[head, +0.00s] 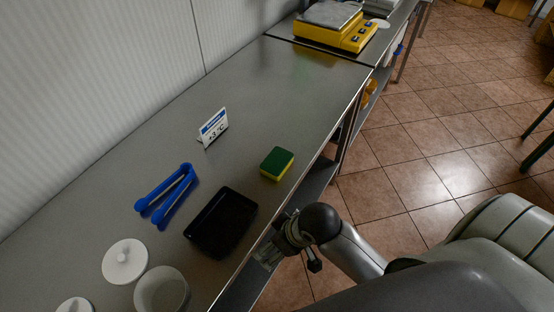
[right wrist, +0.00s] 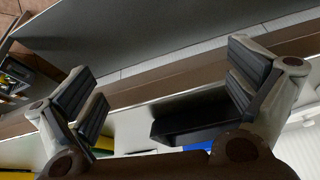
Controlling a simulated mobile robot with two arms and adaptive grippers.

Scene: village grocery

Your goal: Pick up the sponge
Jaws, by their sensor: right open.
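The sponge (head: 277,163), green on top and yellow below, lies on the grey metal counter (head: 262,110) near its front edge in the head view. My right gripper (head: 270,250) is low at the counter's front edge, beside the black tray and apart from the sponge. In the right wrist view the right gripper (right wrist: 165,85) is open, with nothing between its fingers. A green and yellow patch, apparently the sponge (right wrist: 104,146), shows at lower left there, mostly hidden behind a finger. My left gripper is not in view.
A small price sign (head: 214,128) stands behind. A white lid (head: 124,261) and a container (head: 161,291) are at lower left. A yellow scale (head: 336,27) is at the far end.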

